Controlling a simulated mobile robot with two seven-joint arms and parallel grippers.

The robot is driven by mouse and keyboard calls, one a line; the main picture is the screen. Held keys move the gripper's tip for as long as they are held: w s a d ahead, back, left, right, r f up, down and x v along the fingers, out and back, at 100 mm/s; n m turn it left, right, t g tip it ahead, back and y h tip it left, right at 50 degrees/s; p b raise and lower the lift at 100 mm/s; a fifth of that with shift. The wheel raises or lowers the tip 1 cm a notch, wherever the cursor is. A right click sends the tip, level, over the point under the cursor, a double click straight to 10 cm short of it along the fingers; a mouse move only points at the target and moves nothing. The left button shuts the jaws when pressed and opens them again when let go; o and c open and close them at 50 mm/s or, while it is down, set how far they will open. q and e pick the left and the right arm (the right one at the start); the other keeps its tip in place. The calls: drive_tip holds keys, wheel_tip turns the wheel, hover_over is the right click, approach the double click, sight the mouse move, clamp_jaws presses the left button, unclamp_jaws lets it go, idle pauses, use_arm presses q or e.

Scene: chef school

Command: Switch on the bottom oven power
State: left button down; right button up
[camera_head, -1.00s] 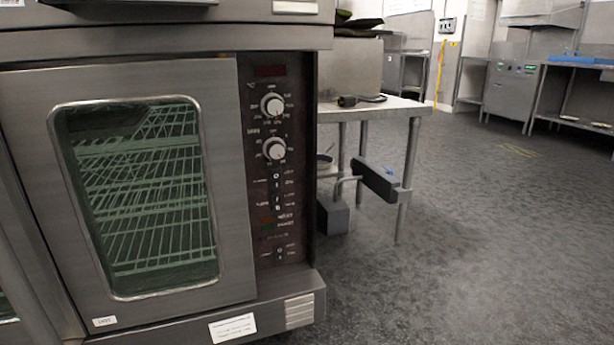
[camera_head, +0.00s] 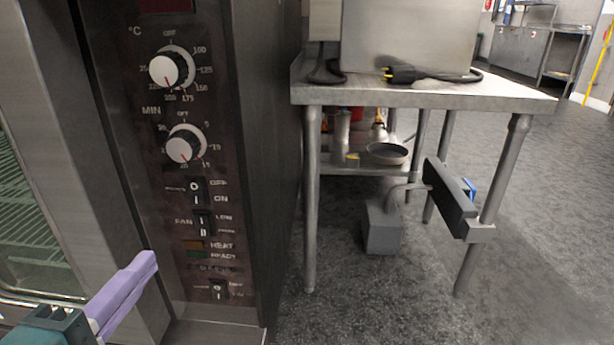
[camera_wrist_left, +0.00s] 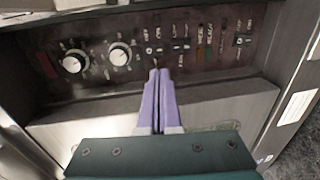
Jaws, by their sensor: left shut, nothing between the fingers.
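The bottom oven's dark control panel (camera_head: 160,120) is at the left of the head view, and the wrist view shows it sideways (camera_wrist_left: 90,88). Below its two white knobs is a rocker switch (camera_head: 196,192) marked OFF and ON; its left label is too small to read surely. A fan switch (camera_head: 203,223) sits under it, and another switch (camera_head: 218,290) is near the panel's bottom. My left gripper (camera_head: 147,264) has purple fingers, shut and empty, in front of the oven, left of the lower switches. Its fingertips (camera_wrist_left: 158,74) point at the panel in the wrist view. My right gripper is not in view.
The oven door (camera_head: 55,190) with its window is left of the panel. A steel table (camera_head: 430,98) stands to the right, with a black cable and plug (camera_head: 405,75) on top. A grey box (camera_head: 382,225) is under it. Floor between oven and table is clear.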

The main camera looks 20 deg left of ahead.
use_arm(q)
drive_tip(key=b, duration=0.4)
approach(196, 203)
drive_tip(key=x, duration=0.7)
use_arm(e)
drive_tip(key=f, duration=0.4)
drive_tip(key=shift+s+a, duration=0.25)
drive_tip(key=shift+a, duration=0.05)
use_arm(q)
drive_tip(key=shift+s, duration=0.1)
drive_tip(key=shift+f+b, duration=0.15)
drive_tip(key=shift+b, duration=0.55)
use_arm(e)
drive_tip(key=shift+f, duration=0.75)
